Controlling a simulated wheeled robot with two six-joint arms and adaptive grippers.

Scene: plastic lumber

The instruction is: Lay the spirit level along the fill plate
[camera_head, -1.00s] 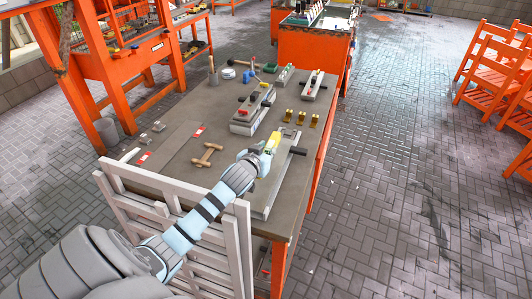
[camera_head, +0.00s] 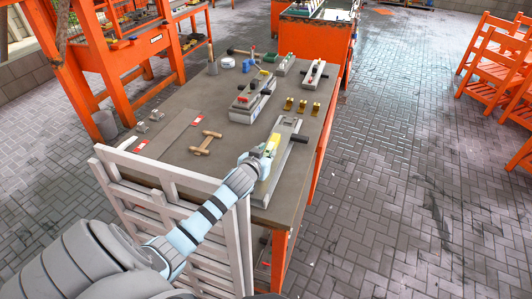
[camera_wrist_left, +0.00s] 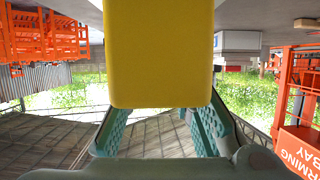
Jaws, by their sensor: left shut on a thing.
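My left gripper (camera_head: 264,153) is shut on a yellow block-shaped thing (camera_head: 272,146), which looks like the spirit level. The yellow thing fills the upper middle of the left wrist view (camera_wrist_left: 160,55), between the green fingers. It is over the long grey plate (camera_head: 262,190) at the table's right side, which seems to be the fill plate. A black handle (camera_head: 299,138) sticks out to the plate's right. I cannot tell whether the yellow thing touches the plate. My gripper and wrist hide part of the plate. My right gripper is not in view.
The table (camera_head: 185,170) also holds a grey mould (camera_head: 250,103), several brass pieces (camera_head: 302,106), a wooden dumbbell-shaped tool (camera_head: 206,143) and a flat board (camera_head: 176,132). A pale slatted rack (camera_head: 175,200) stands at the near edge. Open floor lies to the right.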

